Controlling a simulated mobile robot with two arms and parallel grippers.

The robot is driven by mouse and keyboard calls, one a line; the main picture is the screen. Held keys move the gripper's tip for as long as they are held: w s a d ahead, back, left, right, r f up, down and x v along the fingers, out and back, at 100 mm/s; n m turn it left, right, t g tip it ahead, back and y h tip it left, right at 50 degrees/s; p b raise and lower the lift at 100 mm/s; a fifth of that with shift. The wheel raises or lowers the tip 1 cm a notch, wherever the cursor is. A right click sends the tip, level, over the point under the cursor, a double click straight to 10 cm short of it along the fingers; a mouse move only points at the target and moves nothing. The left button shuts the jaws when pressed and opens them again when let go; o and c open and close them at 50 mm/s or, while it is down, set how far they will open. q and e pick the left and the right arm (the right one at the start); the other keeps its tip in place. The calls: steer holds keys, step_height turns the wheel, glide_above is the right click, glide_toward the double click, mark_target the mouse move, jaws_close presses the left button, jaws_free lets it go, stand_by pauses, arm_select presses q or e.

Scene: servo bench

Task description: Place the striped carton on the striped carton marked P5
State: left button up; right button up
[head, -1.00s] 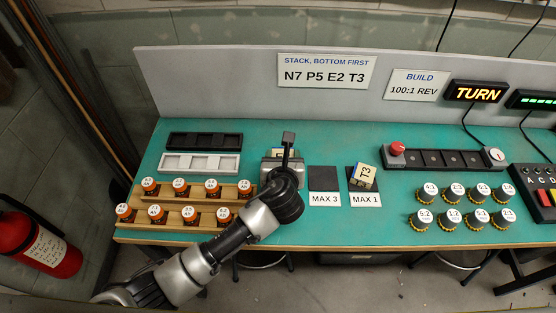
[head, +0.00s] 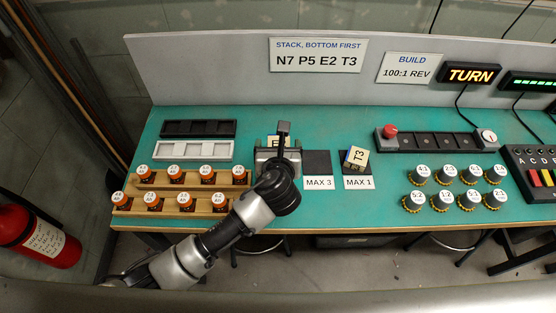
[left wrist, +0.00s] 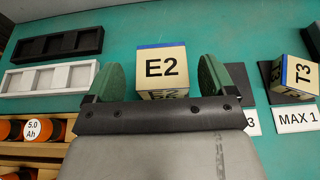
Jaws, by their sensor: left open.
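A striped carton marked E2 (left wrist: 162,67), pale wood-coloured with a blue edge, stands between my left gripper's fingers in the left wrist view. My left gripper (left wrist: 161,80) is open, with one green pad on each side of the carton and a gap visible at both. In the head view, the left gripper (head: 278,148) and its arm hide most of the E2 carton (head: 272,140). Lettering on its near side is cut off by the gripper. No carton marked P5 can be made out; what is under E2 is hidden. My right gripper is not in view.
A carton marked T3 (head: 356,158) sits turned on the dark MAX 1 pad. The dark MAX 3 pad (head: 317,160) is bare. Racks of orange-and-black jars (head: 207,177) stand left, with black and white trays (head: 192,150) behind. A sign (head: 318,57) reads N7 P5 E2 T3.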

arm_select(q)
steer(key=v, duration=1)
